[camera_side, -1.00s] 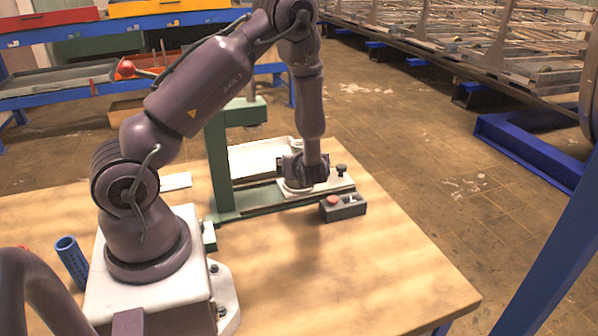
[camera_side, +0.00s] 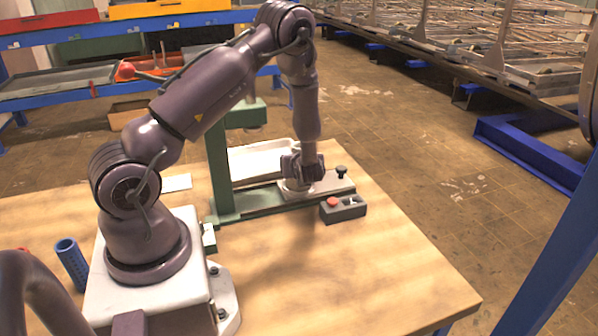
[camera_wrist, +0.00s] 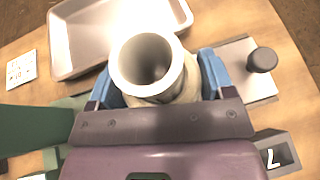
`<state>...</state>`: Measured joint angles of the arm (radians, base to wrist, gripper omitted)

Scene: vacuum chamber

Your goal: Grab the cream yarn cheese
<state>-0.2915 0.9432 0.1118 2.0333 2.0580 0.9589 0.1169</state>
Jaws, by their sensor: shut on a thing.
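The cream yarn cheese (camera_wrist: 132,70) is a pale, hollow cylinder standing between my blue fingertips in the wrist view, its dark open bore facing the camera. My gripper (camera_wrist: 160,84) is shut on it, with one finger on each side. In the side view my gripper (camera_side: 301,170) is low over the plate of the green press, and a small part of the cheese (camera_side: 293,187) shows below it. The fingers hide much of the cheese there, and I cannot tell whether its bottom touches the plate.
The green press column (camera_side: 220,165) stands left of my gripper. A black knob (camera_side: 341,172) and a control box with a red button (camera_side: 343,208) are close on the right. A pale tray (camera_side: 262,160) lies behind. The front of the wooden table (camera_side: 370,275) is clear.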

